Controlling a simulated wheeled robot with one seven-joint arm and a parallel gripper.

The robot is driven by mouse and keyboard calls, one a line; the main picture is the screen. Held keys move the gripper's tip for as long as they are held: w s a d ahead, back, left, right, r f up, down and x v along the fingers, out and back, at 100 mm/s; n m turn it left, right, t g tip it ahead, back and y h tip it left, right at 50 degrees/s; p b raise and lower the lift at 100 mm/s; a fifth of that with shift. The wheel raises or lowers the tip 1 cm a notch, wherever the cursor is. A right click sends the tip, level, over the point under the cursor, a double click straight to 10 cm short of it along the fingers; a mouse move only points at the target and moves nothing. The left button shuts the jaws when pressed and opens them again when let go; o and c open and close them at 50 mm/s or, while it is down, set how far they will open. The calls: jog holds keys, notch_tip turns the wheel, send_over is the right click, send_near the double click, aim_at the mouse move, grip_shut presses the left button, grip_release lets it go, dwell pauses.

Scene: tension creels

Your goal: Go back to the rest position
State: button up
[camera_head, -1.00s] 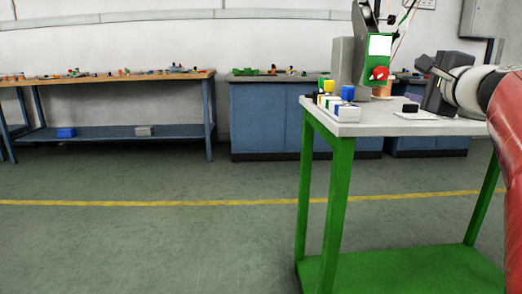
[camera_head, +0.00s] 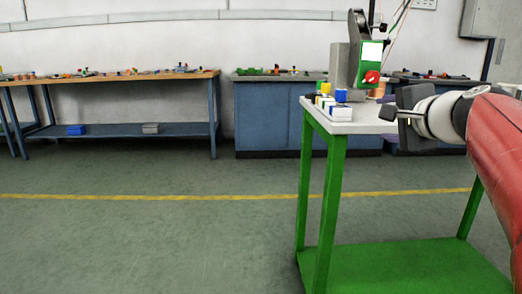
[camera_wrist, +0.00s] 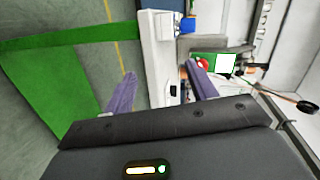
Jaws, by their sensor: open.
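My gripper (camera_head: 396,117) is in front of the right part of a green-legged table (camera_head: 326,190) in the head view, at about the height of its top. In the wrist view, my gripper (camera_wrist: 162,88) shows two purple fingers spread apart with nothing held between them. The table's pale top (camera_wrist: 157,60) shows beyond the fingers, turned on its side. On the table stands a tension creel device with a green front (camera_head: 371,62) and a red knob (camera_head: 371,77); the red knob (camera_wrist: 203,63) also shows in the wrist view. My arm hides the right side of the tabletop.
A white holder (camera_head: 338,113) with yellow and blue pieces sits at the table's left front corner. A wooden workbench (camera_head: 110,77) and a blue cabinet (camera_head: 268,117) stand along the back wall. The floor (camera_head: 140,235) at left is clear, crossed by a yellow line.

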jog(key=s+a+f+n+g+p, duration=0.45)
jog(key=s+a+f+n, duration=0.25)
jog(key=s+a+f, duration=0.35)
jog(key=s+f+n+g+h+p, duration=0.2)
jog(key=s+f+n+g, duration=0.3)
jog(key=s+f+n, duration=0.3)
jog(key=s+f+p, duration=0.1)
jog(key=s+f, duration=0.2)
jog(key=s, duration=0.3)
jog(key=shift+f, duration=0.4)
jog(key=shift+s+d, duration=0.1)
